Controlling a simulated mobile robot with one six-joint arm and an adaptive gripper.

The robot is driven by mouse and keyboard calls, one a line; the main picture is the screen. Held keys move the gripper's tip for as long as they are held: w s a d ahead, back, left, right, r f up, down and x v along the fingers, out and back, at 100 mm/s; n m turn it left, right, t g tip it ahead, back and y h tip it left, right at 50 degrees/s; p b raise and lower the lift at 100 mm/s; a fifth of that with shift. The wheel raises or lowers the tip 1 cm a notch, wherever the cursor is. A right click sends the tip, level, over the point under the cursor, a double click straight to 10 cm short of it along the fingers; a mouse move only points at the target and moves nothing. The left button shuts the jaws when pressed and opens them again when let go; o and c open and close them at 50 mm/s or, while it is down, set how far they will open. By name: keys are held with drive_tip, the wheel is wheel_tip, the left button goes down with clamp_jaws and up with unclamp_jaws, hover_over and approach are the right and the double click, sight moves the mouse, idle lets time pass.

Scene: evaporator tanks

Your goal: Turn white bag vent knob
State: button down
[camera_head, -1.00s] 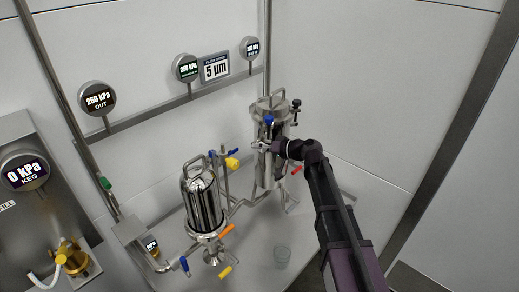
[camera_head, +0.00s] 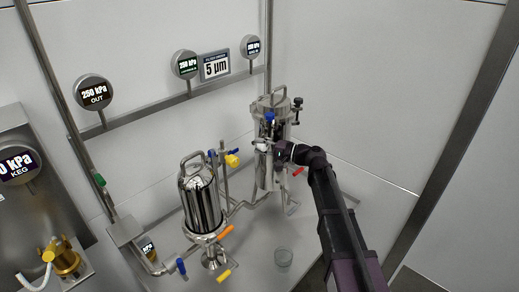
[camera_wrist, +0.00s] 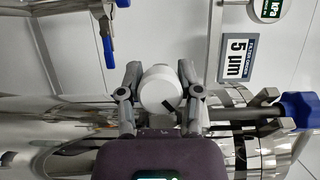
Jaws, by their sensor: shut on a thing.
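The white bag vent knob (camera_wrist: 161,90) is round, with a dark slanted mark on its face. In the wrist view it sits between the two fingers of my gripper (camera_wrist: 161,94), which is shut on it from both sides. In the head view my gripper (camera_head: 272,148) is at the front of the rear steel filter housing (camera_head: 268,178), and the white knob (camera_head: 261,146) shows only as a small pale patch there. The knob's stem is hidden.
A second steel housing (camera_head: 202,205) stands front left, with orange, yellow and blue handles around it. A blue handle (camera_head: 269,118) and a red handle (camera_head: 298,171) are close to my gripper. Gauges line the wall.

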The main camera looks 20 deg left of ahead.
sight(266, 147)
idle(0.3)
drive_tip(key=c, duration=0.5)
unclamp_jaws()
drive_tip(key=shift+c, duration=0.2)
drive_tip(key=shift+d, duration=0.1)
drive_tip(key=shift+d, duration=3.9)
drive_tip(key=shift+s+f, duration=0.1)
